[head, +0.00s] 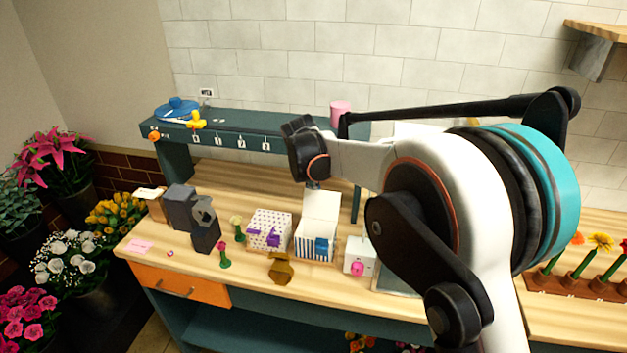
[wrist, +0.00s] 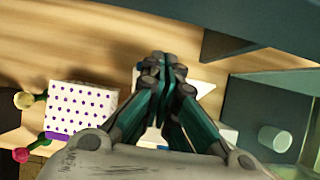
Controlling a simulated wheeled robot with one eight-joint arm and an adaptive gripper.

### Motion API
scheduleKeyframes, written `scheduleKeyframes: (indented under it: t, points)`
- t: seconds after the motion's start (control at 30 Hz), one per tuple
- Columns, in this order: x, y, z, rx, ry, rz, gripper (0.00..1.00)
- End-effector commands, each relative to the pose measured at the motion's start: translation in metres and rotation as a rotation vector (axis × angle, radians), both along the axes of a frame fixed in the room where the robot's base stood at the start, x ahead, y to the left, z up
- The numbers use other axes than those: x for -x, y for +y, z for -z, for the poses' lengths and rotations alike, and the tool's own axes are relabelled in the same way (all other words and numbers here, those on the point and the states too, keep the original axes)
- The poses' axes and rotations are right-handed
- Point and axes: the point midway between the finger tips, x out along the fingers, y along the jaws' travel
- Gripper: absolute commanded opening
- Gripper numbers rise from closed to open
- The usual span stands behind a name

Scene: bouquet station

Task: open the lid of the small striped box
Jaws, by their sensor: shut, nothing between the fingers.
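The small striped box (head: 302,245) stands on the wooden bench in the head view, with blue and white stripes and a blue clasp on its front. Its white lid (head: 320,207) stands raised at the back, so the box is open. My gripper (head: 313,186) is just above the lid's top edge; whether they touch I cannot tell. In the wrist view my gripper (wrist: 166,62) is shut and empty. It hides most of the striped box there; part of the white lid (wrist: 203,88) shows beside the fingers.
A white box with purple dots (head: 268,225) stands close on the left, and a white box with a pink clasp (head: 360,252) on the right. A teal shelf (head: 255,130) runs behind. A brown bow-like item (head: 281,268) lies in front.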

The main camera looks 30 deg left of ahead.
Motion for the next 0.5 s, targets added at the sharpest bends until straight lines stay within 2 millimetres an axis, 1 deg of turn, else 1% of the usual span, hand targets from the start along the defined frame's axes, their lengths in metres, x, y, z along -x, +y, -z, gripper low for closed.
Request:
scheduleKeyframes:
  t: [0.27, 0.5]
  points:
    - [0.0, 0.0, -0.003, 0.0, -0.001, 0.0, 0.0]
    - [0.0, 0.0, -0.014, 0.0, -0.001, 0.0, 0.0]
